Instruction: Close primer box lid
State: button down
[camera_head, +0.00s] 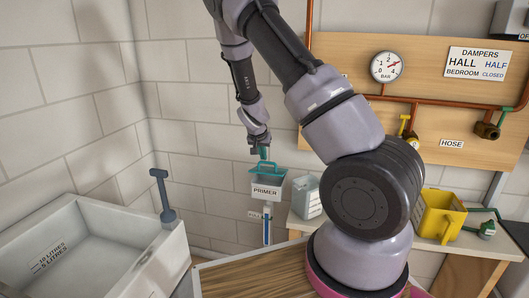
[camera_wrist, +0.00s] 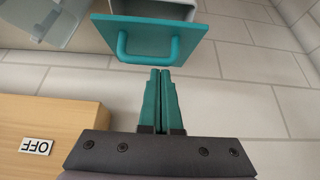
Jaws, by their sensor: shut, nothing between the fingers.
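The primer box (camera_head: 266,189) is a small white box labelled PRIMER, on a post by the back wall in the head view. Its teal lid (camera_head: 257,185) has a U-shaped handle (camera_head: 268,167). In the wrist view the lid (camera_wrist: 185,24) stands open, with part of the pale box (camera_wrist: 165,8) showing behind it at the top edge. My gripper (camera_head: 263,156) is just above the handle in the head view. In the wrist view my gripper's (camera_wrist: 161,72) teal fingers are together and empty, close to the handle (camera_wrist: 148,57); contact is unclear.
A grey-white basin (camera_head: 100,255) with a dark T-shaped handle (camera_head: 163,195) stands at left. A clear container (camera_head: 306,197) and a yellow bucket (camera_head: 440,215) are on the bench to the right. A wooden board (camera_head: 425,85) carries a gauge and pipes.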

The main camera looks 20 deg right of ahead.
aim_at(263, 171)
jog(key=shift+s+a+f+t+h, duration=0.2)
jog(key=shift+s+f+t+h, duration=0.3)
jog(key=shift+t, duration=0.3)
jog(key=shift+s+a+f, duration=0.3)
jog(key=shift+s+f, duration=0.1)
jog(key=shift+f, duration=0.35)
jog(key=shift+s+a+f, duration=0.25)
jog(key=shift+s+f, duration=0.1)
jog(key=shift+f, duration=0.35)
